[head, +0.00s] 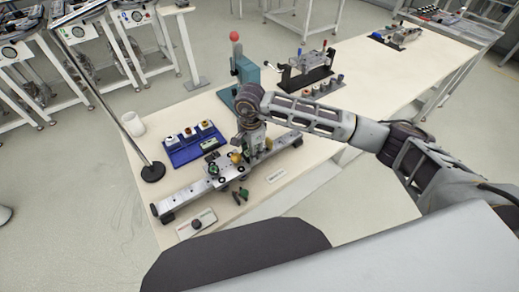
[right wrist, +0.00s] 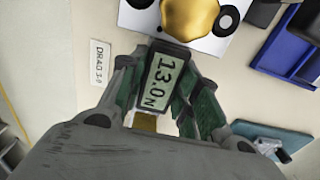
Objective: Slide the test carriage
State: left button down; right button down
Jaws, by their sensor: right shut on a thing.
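The silver track (head: 185,194) runs diagonally across the near end of the table. The carriage (head: 215,170) sits on it around the middle, with a gold weight (head: 236,157) near my right gripper. My right gripper (head: 254,146) points down over the track. In the right wrist view it is shut on a gauge (right wrist: 160,85) whose display reads 13.0 N. The far end of the gauge lies close to the pale plate (right wrist: 147,14) under a gold weight (right wrist: 189,14); I cannot tell whether they touch. My left gripper is not in view.
A blue tray (head: 181,157) with several small pots lies behind the track. A lamp-like stand (head: 152,172) and a white cup (head: 131,123) are at the left. A teal press (head: 244,72) stands behind my gripper. A "DRAG" card (right wrist: 100,64) lies on the table.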

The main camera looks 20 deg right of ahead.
jog(key=shift+s+a, duration=0.2)
jog(key=shift+a, duration=0.3)
jog(key=c, duration=1.3)
grip_release()
jog(key=shift+o, duration=1.3)
jog(key=shift+w+d+r, duration=0.1)
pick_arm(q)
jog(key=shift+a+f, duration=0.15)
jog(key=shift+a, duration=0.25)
pick_arm(e)
notch_tip(320, 180, up, 12)
